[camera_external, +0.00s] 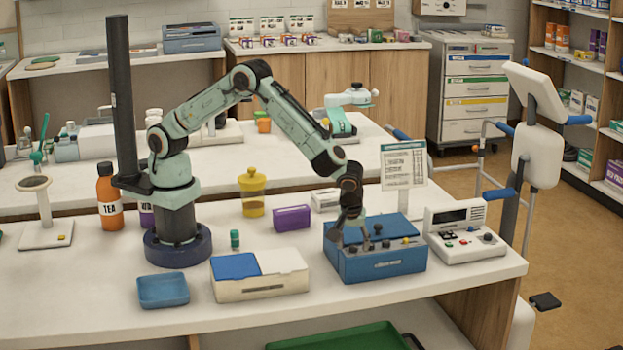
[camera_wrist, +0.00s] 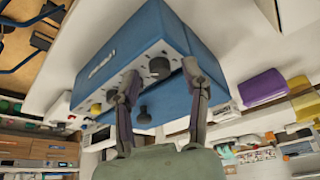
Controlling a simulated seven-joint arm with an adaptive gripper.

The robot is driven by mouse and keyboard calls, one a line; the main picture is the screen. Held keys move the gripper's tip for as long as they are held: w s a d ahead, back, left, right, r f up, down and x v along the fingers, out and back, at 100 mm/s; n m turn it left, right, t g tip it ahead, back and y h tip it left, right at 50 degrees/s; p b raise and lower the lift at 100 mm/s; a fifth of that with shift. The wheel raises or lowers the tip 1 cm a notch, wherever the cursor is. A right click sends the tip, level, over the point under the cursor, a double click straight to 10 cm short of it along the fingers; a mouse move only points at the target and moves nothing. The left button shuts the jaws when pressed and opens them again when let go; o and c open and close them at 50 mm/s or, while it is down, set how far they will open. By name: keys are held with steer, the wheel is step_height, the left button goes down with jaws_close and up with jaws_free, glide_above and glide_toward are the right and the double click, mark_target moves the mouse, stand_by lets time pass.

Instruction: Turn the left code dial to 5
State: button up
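A blue box (camera_external: 385,264) with a row of dark dials on its front upper edge stands at the right of the table. The left dial (camera_external: 353,250) is by my gripper (camera_external: 348,238), which points down over the box's left end. In the wrist view the blue box (camera_wrist: 130,38) appears turned over. There the left dial (camera_wrist: 159,68) shows between the two fingertips of my gripper (camera_wrist: 160,72), which are apart. I cannot tell whether they touch it. A second dial (camera_wrist: 112,97) is partly behind one finger. The numbers are too small to read.
A white device (camera_external: 462,232) with a screen stands close to the right of the box. A purple box (camera_external: 292,218) and a white box with a blue lid (camera_external: 260,285) are to its left. A card stand (camera_external: 404,165) is behind.

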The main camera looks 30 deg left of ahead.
jaws_close()
steer(key=shift+m, duration=0.3)
steer(key=m+h, duration=0.1)
steer(key=m, duration=0.1)
steer(key=m+h, duration=0.1)
steer(key=m, duration=0.3)
steer(key=shift+a+h, duration=0.25)
steer(key=shift+h, duration=0.15)
steer(key=m+h, duration=0.1)
steer(key=m, duration=0.2)
steer(key=m+g+h, duration=0.1)
steer(key=m, duration=0.3)
steer(key=shift+w+a+g, duration=0.15)
steer(key=shift+w+g, duration=0.05)
steer(key=shift+g, duration=0.1)
steer(key=shift+o, duration=1.1)
jaws_free()
